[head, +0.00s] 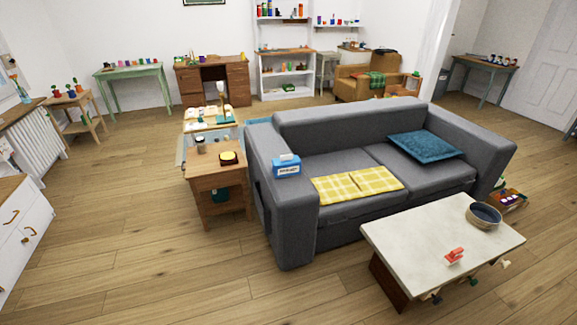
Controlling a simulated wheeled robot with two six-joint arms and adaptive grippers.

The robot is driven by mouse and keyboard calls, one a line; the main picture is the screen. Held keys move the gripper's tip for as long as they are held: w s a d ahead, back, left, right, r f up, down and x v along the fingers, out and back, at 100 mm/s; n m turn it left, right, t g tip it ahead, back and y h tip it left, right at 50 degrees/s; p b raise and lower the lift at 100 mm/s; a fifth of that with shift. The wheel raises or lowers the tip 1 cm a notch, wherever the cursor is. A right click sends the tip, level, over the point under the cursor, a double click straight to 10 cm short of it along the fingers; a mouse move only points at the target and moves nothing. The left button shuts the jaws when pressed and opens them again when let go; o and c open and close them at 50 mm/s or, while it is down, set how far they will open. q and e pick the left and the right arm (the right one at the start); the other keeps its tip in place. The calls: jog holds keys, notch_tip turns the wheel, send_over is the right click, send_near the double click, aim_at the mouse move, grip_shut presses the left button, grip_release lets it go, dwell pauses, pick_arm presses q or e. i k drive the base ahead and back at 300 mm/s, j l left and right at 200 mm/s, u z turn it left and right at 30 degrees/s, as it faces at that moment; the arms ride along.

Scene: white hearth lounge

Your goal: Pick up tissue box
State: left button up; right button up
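A blue and white tissue box (287,166) sits on the left armrest of the grey sofa (295,211), with a white tissue showing at its top. It stands upright near the middle of the armrest. Neither of my grippers shows in the head view, and nothing touches the box from above.
A wooden side table (203,176) with a yellow-topped item (229,158) stands left of the armrest. A yellow checked cloth (357,185) and teal cushion (425,146) lie on the sofa. A pale-topped coffee table (425,233) stands in front. The floor (140,240) at left is clear.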

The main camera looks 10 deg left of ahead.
aim_at(287, 165)
jog(key=i+j, duration=0.2)
jog(key=j, duration=0.15)
jog(key=i+j, duration=0.25)
jog(key=i+j+z, duration=0.1)
jog(key=j, duration=0.3)
jog(key=i+j, duration=0.3)
jog(key=i+j+z, duration=0.1)
jog(key=j, duration=0.35)
jog(key=i, duration=0.1)
